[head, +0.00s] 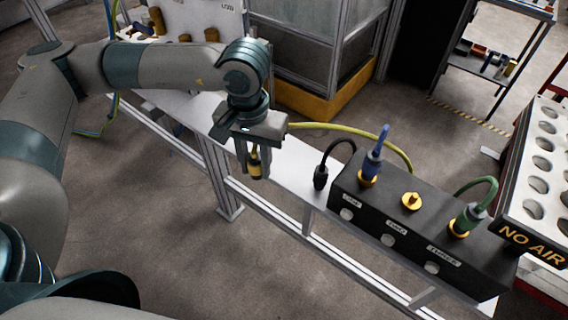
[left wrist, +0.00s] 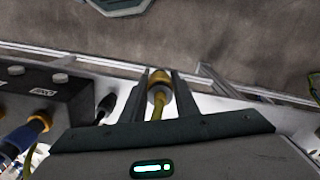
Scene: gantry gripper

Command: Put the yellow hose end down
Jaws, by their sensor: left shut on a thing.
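My left gripper (head: 254,166) is shut on the yellow hose end (head: 255,160), a small dark and yellow connector pointing down. It is held over the narrow white shelf; I cannot tell whether it touches the surface. In the left wrist view the yellow hose end (left wrist: 160,88) sits between the two fingers of the left gripper (left wrist: 160,80). The yellow hose (head: 345,128) runs right from the gripper and curves down behind the black box (head: 400,225). My right gripper is not in view.
The box carries a blue connector (head: 373,155), a green connector (head: 470,215) and a bare yellow port (head: 411,201). A black plug (head: 320,177) stands beside it on the white shelf (head: 285,160). A "NO AIR" rack (head: 530,240) is at right.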

